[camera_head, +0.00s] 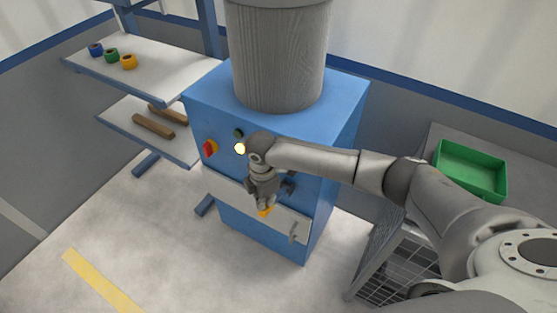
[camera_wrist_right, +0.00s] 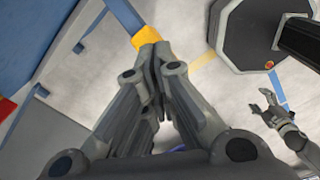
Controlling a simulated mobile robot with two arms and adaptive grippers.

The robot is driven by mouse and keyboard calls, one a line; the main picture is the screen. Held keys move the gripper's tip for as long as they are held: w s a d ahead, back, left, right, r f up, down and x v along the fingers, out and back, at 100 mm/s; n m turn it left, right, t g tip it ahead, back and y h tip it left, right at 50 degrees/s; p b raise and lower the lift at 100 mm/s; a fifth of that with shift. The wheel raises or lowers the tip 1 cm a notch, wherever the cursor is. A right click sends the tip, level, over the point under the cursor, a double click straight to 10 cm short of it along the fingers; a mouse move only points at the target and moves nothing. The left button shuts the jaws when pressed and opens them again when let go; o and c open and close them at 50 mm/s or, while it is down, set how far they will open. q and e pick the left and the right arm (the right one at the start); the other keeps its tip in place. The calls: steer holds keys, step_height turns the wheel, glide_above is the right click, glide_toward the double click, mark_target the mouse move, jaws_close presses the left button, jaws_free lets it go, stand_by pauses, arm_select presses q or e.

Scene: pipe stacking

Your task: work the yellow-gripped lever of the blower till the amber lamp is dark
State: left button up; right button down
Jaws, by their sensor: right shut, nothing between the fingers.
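The blower is a blue cabinet (camera_head: 205,97) with a grey cylinder on top. Its amber lamp (camera_head: 239,148) glows bright on the front. My right gripper (camera_head: 265,206) is shut and empty, pointing down in front of the cabinet. The lever's yellow grip (camera_head: 264,212) shows just at its fingertips, mostly hidden. In the right wrist view the yellow grip (camera_wrist_right: 146,38) lies right beyond the closed fingertips (camera_wrist_right: 155,55); I cannot tell whether they touch. My left gripper (camera_wrist_right: 259,101) shows at the right of the wrist view, open and away from the blower.
A shelf (camera_head: 180,65) with tape rolls stands at left. A green bin (camera_head: 470,170) is on a bench at right. The floor in front-left is clear.

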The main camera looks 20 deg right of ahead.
step_height(320, 180, down, 8)
steer(key=b, duration=0.4)
step_height(320, 180, up, 11)
steer(key=p, duration=1)
steer(key=shift+p, duration=0.35)
steer(key=shift+f, duration=0.15)
step_height(320, 180, down, 10)
steer(key=b, duration=0.7)
step_height(320, 180, up, 10)
steer(key=p, duration=0.9)
steer(key=shift+p, duration=0.35)
